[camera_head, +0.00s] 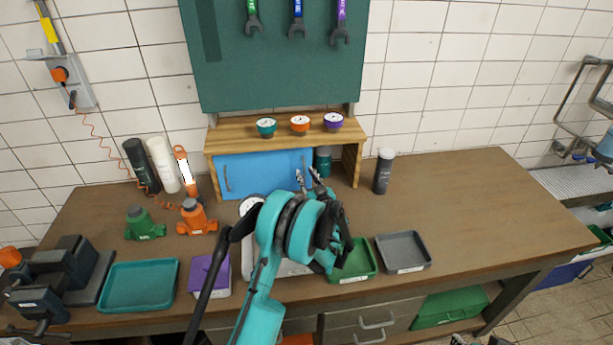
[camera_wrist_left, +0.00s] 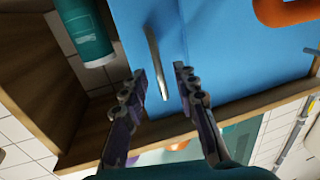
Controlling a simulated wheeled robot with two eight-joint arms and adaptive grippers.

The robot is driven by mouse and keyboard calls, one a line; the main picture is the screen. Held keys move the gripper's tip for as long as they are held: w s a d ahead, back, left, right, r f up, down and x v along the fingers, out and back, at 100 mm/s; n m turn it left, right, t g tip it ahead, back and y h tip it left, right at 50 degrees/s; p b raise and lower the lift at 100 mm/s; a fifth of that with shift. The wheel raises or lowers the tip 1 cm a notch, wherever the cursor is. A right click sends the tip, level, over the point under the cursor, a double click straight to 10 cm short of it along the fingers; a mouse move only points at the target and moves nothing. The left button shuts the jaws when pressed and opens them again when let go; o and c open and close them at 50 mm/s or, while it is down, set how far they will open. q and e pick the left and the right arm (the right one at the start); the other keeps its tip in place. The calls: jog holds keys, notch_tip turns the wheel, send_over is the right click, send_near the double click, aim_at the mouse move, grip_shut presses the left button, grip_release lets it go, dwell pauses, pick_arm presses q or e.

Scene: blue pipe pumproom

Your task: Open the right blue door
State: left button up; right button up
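The small wooden cabinet (camera_head: 362,165) on the workbench has blue doors across its left and middle part. The right blue door (camera_wrist_left: 225,45) shows close up in the wrist view with its grey bar handle (camera_wrist_left: 155,60). In the head view the right blue door (camera_head: 282,163) is partly covered by my arm, and the cabinet's right end is open. My left gripper (camera_head: 308,178) is in front of this door's right edge. In the wrist view my left gripper (camera_wrist_left: 160,92) is open, with its fingertips apart on either side of the handle's end.
A teal canister (camera_head: 323,160) stands in the open end. Gauges (camera_head: 300,122) sit on top. A grey bottle (camera_head: 384,170) stands to the right. Green (camera_head: 355,265) and grey (camera_head: 403,250) trays lie near the front. The bench's right part is clear.

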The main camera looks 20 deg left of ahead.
pick_arm(q)
jog(key=v, duration=0.7)
jog(key=shift+d, duration=0.2)
jog(key=shift+s+r, duration=0.1)
jog(key=shift+s, duration=0.05)
jog(key=s+d+r+m+g+h, duration=0.1)
jog(key=s+r+m+g+h, duration=0.4)
jog(key=s, duration=0.9)
jog(key=s+d+m+h, duration=0.2)
jog(key=s+d+h, duration=0.2)
jog(key=s, duration=0.5)
jog(key=s+d+f+m+h, duration=0.1)
jog(key=s+d+m+h, duration=0.1)
jog(key=s+d, duration=0.6)
jog(key=shift+s+f+g+h+b, duration=0.15)
jog(key=shift+s+g+h+b, duration=0.2)
jog(key=shift+s+h, duration=0.7)
